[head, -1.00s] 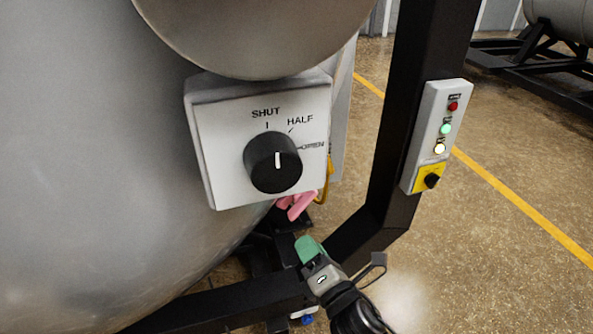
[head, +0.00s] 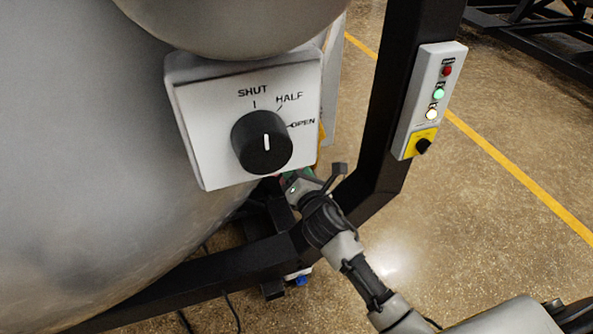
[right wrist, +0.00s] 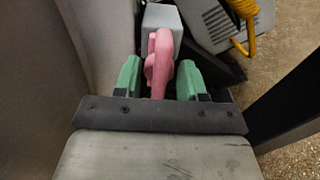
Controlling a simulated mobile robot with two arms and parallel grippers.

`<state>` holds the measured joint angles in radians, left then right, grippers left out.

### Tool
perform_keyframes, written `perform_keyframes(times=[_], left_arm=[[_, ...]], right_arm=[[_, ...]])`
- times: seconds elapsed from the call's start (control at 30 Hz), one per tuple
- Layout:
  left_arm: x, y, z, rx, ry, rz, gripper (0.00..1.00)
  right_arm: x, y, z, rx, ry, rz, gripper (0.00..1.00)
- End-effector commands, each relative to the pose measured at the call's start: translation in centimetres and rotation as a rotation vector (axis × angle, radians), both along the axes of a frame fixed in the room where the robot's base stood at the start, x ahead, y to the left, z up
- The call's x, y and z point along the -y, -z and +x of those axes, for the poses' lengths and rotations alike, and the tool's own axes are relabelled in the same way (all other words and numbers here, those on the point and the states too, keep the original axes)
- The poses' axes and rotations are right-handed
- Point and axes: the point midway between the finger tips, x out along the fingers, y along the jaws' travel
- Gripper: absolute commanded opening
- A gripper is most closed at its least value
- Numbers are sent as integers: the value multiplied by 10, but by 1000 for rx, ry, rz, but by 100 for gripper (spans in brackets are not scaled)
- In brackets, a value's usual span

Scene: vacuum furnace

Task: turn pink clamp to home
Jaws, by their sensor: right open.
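The pink clamp (right wrist: 159,62) shows in the right wrist view, upright in front of a grey block (right wrist: 162,20). My right gripper (right wrist: 158,80) is open, with one green finger on each side of the clamp's lower part. I cannot tell whether either finger touches it. In the head view my right gripper (head: 288,178) is just below the white dial box, its fingertips mostly hidden, and the clamp is hidden there. My left gripper is not in view.
A white box (head: 190,130) with a black SHUT/HALF/OPEN knob (head: 262,142) hangs above the gripper. The large grey vessel (head: 80,170) is on the left. A black frame post (head: 400,90) carries a button panel (head: 428,100). A yellow coiled hose (right wrist: 246,22) is at upper right.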

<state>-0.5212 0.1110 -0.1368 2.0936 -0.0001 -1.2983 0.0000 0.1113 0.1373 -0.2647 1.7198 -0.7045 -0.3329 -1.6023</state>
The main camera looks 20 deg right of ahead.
Motion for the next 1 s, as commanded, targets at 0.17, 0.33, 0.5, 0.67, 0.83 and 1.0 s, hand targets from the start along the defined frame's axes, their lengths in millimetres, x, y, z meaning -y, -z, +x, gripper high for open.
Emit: perform_keyframes(times=[0.17, 0.33, 0.5, 0.67, 0.83, 1.0], left_arm=[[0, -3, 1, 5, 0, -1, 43], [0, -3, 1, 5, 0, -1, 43], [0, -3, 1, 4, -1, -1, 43], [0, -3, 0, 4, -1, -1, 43], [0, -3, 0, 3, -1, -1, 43], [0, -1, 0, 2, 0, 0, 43]], right_arm=[[0, 0, 5, 0, 0, 0, 40], [0, 0, 4, 0, 0, 0, 40], [0, 0, 4, 0, 0, 0, 14], [0, 0, 4, 0, 0, 0, 0], [0, 0, 4, 0, 0, 9, 0], [1, 0, 4, -3, 2, 56, 0]])
